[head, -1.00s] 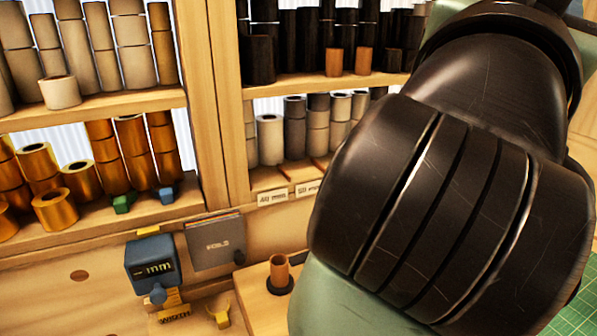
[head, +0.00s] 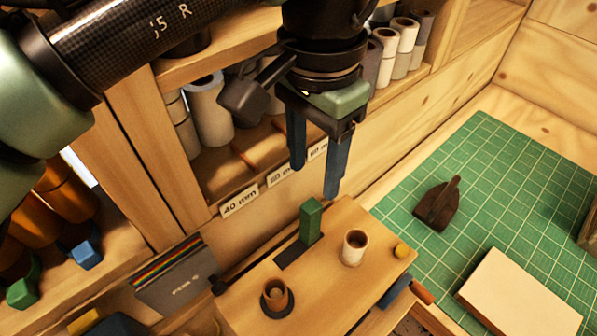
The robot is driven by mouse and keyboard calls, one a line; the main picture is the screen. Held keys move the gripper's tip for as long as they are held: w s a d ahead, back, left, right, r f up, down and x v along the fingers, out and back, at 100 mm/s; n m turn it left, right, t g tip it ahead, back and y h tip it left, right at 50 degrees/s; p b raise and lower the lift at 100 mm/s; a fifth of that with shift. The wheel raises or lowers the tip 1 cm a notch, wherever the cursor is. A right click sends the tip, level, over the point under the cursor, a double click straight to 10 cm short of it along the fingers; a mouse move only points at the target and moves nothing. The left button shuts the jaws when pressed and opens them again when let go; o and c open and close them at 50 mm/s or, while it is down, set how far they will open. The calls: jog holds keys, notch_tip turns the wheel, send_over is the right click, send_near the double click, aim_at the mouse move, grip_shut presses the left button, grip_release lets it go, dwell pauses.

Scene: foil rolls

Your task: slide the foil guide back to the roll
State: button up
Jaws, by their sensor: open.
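A green upright block (head: 311,220), which looks like the foil guide, stands at a dark slot (head: 296,255) in the top of a wooden stand (head: 330,285). A pale roll (head: 354,247) with a brown core stands upright to its right, apart from it. A small copper-brown roll (head: 276,294) stands on a dark round base at the front left. My gripper (head: 314,182) is open and empty, with its two blue fingers pointing down. In the picture its fingertips are just above the green block, apart from it.
Shelves with grey rolls (head: 209,112) and orange rolls (head: 50,212) stand behind and left. The green cutting mat (head: 500,200) at right holds a dark tool (head: 437,204) and a pale block (head: 520,300). A yellow knob (head: 402,250) sits on the stand's right end.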

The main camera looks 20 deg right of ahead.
aim_at(311, 205)
notch_tip(311, 205, down, 10)
jog(key=shift+w+r+p, duration=0.1)
jog(key=shift+r+p, duration=0.05)
jog(key=shift+p, duration=0.45)
jog(key=shift+c, duration=0.4)
grip_shut()
dwell(0.6)
